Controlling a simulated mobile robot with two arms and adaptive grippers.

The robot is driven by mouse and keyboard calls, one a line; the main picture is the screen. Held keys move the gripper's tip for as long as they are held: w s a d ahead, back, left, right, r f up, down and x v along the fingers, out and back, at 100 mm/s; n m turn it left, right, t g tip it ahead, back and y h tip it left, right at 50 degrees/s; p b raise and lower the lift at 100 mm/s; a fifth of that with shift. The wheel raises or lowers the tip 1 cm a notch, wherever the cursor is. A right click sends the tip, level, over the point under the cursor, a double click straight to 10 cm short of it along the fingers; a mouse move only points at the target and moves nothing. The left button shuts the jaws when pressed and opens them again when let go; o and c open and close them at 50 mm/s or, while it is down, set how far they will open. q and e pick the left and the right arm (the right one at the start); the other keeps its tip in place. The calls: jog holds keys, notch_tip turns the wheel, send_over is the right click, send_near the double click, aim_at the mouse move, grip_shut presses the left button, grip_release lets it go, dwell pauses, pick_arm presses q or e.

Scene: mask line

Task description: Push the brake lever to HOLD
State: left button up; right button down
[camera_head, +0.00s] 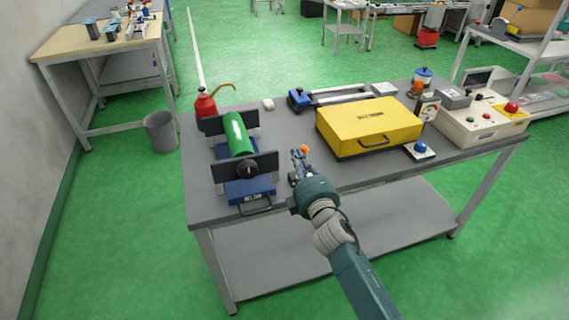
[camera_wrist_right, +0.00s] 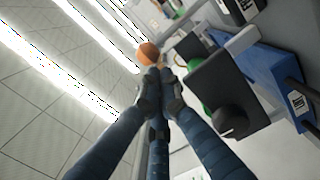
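An orange ball knob (camera_head: 304,149), likely the brake lever's end, shows just beyond my right gripper's fingertips, on the right of the roller stand. The lever's shaft is hard to make out. My right gripper (camera_head: 299,160) points at the stand from the front. In the right wrist view, its fingertips (camera_wrist_right: 159,74) are together with nothing clear between them, and the orange knob (camera_wrist_right: 148,52) lies just past them. I cannot tell whether they touch it. The stand has a green roll (camera_head: 238,135), black end plates and a blue base (camera_head: 249,188) with an unreadable label. My left gripper is not in view.
A red bottle (camera_head: 205,105) stands behind the roll. A blue knob (camera_head: 421,147) and a button box (camera_head: 485,117) are farther right. The table's front edge is mostly clear.

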aim_at(307, 149)
jog(key=d+m, duration=0.1)
jog(key=d+m+p, duration=0.1)
jog(key=w+d+m, duration=0.1)
jog(key=shift+d+r+m+p, duration=0.1)
jog(key=shift+r+m+p, duration=0.15)
jog(key=shift+m+p, duration=0.05)
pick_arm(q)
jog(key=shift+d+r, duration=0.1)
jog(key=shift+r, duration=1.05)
pick_arm(e)
jog(key=shift+w+d+f, duration=0.1)
jog(key=shift+w+d, duration=0.15)
jog(key=shift+d, duration=0.35)
